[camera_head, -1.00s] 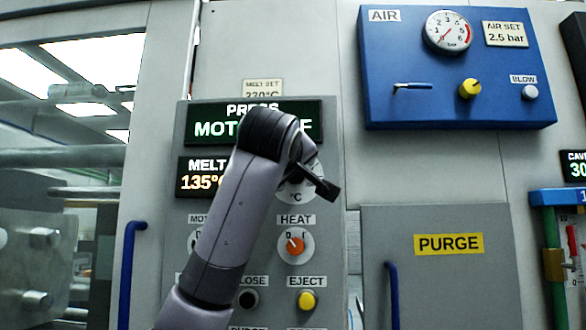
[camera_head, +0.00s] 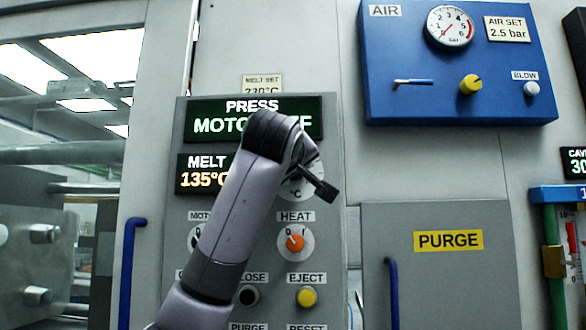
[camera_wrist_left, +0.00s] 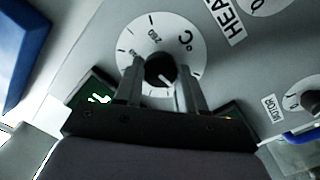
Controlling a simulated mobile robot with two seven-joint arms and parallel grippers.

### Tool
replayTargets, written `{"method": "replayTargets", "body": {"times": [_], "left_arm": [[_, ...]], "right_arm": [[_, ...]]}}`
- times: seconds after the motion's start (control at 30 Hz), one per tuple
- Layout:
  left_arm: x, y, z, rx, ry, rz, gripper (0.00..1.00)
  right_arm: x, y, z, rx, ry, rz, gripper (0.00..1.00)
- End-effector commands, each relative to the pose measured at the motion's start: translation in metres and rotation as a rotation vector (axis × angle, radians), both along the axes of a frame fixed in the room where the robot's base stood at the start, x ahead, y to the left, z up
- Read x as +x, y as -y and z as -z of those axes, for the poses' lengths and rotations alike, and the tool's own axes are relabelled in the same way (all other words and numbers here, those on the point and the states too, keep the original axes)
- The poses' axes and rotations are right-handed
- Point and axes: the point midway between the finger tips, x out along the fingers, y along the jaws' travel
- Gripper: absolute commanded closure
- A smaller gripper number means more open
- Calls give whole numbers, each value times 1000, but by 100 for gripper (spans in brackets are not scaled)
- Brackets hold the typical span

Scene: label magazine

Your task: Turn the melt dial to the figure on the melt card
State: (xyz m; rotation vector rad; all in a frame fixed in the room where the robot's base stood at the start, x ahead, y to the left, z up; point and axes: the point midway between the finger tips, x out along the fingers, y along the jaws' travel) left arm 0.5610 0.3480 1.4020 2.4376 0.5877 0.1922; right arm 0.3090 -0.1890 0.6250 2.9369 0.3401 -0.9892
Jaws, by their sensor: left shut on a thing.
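The melt dial has a white round face marked °C, seen in the head view (camera_head: 304,188) partly behind my left arm. In the left wrist view its scale (camera_wrist_left: 187,62) and black knob (camera_wrist_left: 160,70) show, with a pale pointer line on the knob toward my gripper. My left gripper (camera_wrist_left: 160,88) is shut on the knob, one finger on each side. The melt card (camera_head: 262,86) above the panel appears to read 230°C, its lower edge cut off by the panel. The melt display (camera_head: 203,174) reads 135°C. My right gripper is not in view.
Below the dial are the heat switch (camera_head: 295,242), set near 0, and the eject button (camera_head: 307,297). The motor switch (camera_head: 194,238) is partly hidden by my arm. Blue handles (camera_head: 129,270) (camera_head: 391,295) stand out on both sides. The blue air box (camera_head: 430,90) is at upper right.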

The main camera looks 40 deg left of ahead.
Motion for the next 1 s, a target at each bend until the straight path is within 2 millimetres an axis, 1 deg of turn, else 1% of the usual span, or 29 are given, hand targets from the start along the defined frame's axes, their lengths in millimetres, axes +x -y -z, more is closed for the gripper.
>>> {"method": "replayTargets", "body": {"times": [0.27,1.0], "left_arm": [[1,1,-1,148,-95,1,91],[2,3,-2,744,-463,3,91]], "right_arm": [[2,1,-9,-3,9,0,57],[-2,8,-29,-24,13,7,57]]}}
